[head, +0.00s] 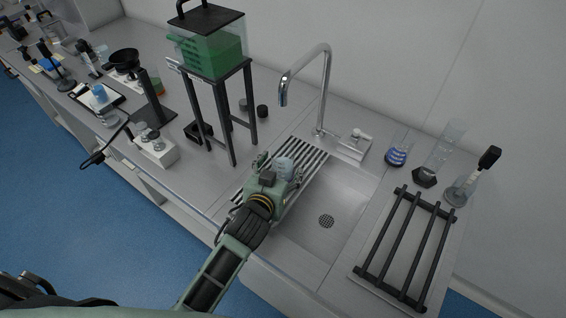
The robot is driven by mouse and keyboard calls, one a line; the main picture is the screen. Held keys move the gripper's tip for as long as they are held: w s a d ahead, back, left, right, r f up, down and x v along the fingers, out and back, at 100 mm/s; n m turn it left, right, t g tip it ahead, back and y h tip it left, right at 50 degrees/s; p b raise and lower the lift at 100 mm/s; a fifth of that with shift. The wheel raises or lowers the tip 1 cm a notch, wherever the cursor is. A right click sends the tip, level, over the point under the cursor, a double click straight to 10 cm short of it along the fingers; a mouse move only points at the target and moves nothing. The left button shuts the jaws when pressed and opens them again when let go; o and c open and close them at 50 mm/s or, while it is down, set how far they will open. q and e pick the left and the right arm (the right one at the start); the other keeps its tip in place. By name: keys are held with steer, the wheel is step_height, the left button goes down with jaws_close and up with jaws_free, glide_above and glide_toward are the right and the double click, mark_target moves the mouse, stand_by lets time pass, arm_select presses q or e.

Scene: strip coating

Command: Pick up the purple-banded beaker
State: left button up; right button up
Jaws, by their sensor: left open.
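My left gripper (280,169) is over the striped drain rack (312,160) beside the sink, its fingers spread open. A pale clear beaker (284,167) shows between or just beyond the fingers; I cannot tell whether they touch it. The gripper hides its lower part, and no purple band can be made out on it. Another clear beaker, with a dark blue or violet band (397,154), stands upright on the counter right of the faucet, well away from the gripper. My right gripper is not in view.
A tall curved faucet (326,85) rises behind the sink (325,205). A black stand (222,110) with a green-filled tank is left of the rack. A black bar rack (408,245) lies at the right. A glass cylinder (447,145) stands at the back right.

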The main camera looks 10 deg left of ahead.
arm_select(q)
steer(key=x, duration=0.2)
steer(key=shift+w+f, duration=0.15)
steer(key=shift+w, duration=0.2)
steer(key=c, duration=1.3)
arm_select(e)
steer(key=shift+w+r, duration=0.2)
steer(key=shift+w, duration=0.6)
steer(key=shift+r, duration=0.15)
